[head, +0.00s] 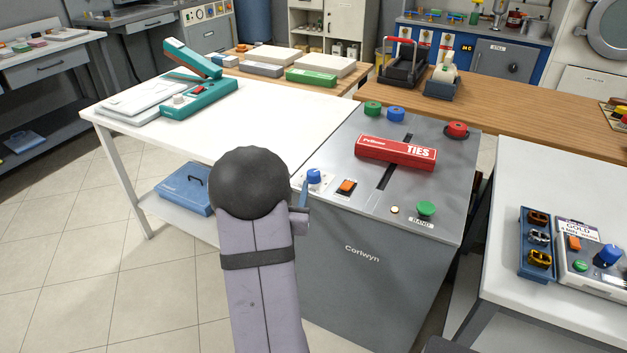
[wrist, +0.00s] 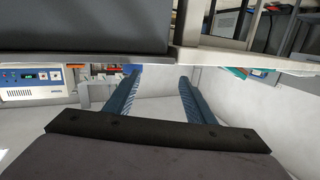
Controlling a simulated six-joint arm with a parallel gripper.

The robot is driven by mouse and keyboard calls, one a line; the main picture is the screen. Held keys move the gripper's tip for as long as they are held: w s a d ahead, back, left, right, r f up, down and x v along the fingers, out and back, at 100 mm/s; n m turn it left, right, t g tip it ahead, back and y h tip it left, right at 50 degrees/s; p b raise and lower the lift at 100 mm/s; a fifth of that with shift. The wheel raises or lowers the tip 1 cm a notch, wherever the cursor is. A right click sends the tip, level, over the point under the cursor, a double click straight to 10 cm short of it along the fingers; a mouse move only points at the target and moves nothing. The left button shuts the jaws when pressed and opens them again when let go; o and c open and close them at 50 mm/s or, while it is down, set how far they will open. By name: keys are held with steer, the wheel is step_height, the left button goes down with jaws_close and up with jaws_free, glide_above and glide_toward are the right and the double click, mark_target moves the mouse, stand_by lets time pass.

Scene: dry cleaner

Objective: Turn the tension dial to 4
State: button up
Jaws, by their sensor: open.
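A blue dial (head: 314,177) stands on a pale plate at the front left corner of the grey Cortwyn machine (head: 375,250); it is likely the tension dial. Its scale and setting are too small to read. My gripper is mostly hidden behind my arm in the head view; one blue finger (head: 304,194) shows just left of and below the dial, and contact cannot be told. In the wrist view my gripper (wrist: 158,76) is open, with nothing between its fingers. The dial cannot be made out there.
On the machine are an orange switch (head: 346,187), a green knob (head: 426,208), a red TIES box (head: 396,153) and several knobs behind it. A white table (head: 270,125) adjoins at left. The right table holds a control box with another blue knob (head: 608,255).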

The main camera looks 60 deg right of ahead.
mark_target(308, 176)
steer(key=shift+m+g+h, duration=0.3)
steer(key=shift+g+h, duration=0.4)
steer(key=shift+h, duration=0.1)
steer(key=s, duration=0.1)
steer(key=s+d, duration=0.1)
steer(key=s, duration=0.2)
steer(key=shift+s+d+f, duration=0.15)
steer(key=shift+d+f, duration=0.05)
steer(key=shift+d, duration=0.15)
steer(key=shift+x, duration=3.7)
steer(key=shift+a, duration=0.1)
steer(key=c, duration=1)
steer(key=shift+c, duration=0.2)
steer(key=shift+m+g, duration=0.5)
steer(key=shift+g, duration=0.2)
steer(key=m+g, duration=0.1)
steer(key=g, duration=0.1)
steer(key=shift+w+m+g+h, duration=0.2)
steer(key=shift+m+g+h, duration=0.1)
steer(key=shift+m+g, duration=0.1)
steer(key=shift+s+m+g+y, duration=0.1)
steer(key=shift+m+g+y, duration=0.25)
steer(key=shift+m+g, duration=1.15)
steer(key=shift+m+g+y, duration=0.35)
steer(key=shift+m+g, duration=0.45)
steer(key=shift+g, duration=1.3)
